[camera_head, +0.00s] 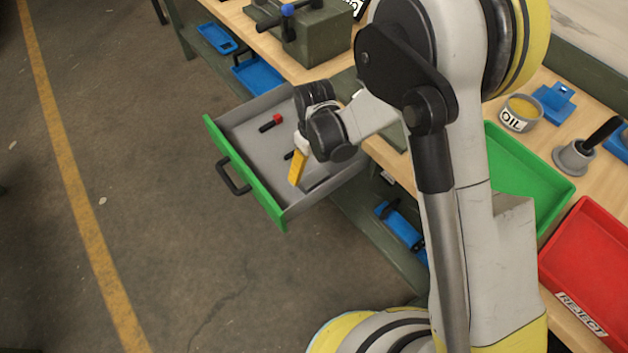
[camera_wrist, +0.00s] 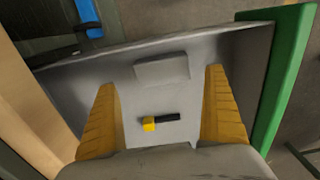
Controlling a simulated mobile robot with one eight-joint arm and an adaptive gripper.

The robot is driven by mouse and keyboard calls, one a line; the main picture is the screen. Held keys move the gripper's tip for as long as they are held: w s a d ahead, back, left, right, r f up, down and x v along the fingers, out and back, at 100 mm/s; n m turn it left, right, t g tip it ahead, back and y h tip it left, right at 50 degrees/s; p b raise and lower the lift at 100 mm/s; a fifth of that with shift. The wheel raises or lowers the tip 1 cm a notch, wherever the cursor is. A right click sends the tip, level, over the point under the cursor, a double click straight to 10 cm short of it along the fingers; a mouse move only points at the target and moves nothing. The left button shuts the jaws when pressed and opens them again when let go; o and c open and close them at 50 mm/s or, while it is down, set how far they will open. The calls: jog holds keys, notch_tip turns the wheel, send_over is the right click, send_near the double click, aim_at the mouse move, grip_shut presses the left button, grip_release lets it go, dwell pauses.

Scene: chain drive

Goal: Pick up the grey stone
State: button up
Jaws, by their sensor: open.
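A grey rectangular block, the grey stone (camera_wrist: 161,69), lies on the grey floor of the open drawer in the wrist view, near the drawer's side wall. My gripper (camera_wrist: 160,77) is open and points down into the drawer, with one yellow finger on each side of the picture. The stone shows between and slightly beyond the fingertips, with no visible contact. In the head view only one yellow finger of the gripper (camera_head: 297,168) shows clearly; my wrist hides part of the drawer.
The drawer (camera_head: 240,143) has a green front with a black handle (camera_head: 232,176). A small yellow-headed tool (camera_wrist: 150,124) with a black handle lies between the fingers. A red-and-black tool (camera_head: 271,122) lies farther back. The workbench (camera_head: 262,42) borders the drawer.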

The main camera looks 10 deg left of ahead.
aim_at(314, 177)
jog(key=f+b, duration=0.1)
jog(key=f, duration=0.1)
jog(key=f+b, duration=0.1)
jog(key=f, duration=0.1)
jog(key=shift+s+a+f, duration=0.1)
jog(key=shift+s+f, duration=0.1)
jog(key=shift+f, duration=0.2)
jog(key=shift+r, duration=0.1)
jog(key=c, duration=1.4)
notch_tip(314, 177, up, 10)
jog(key=p, duration=0.4)
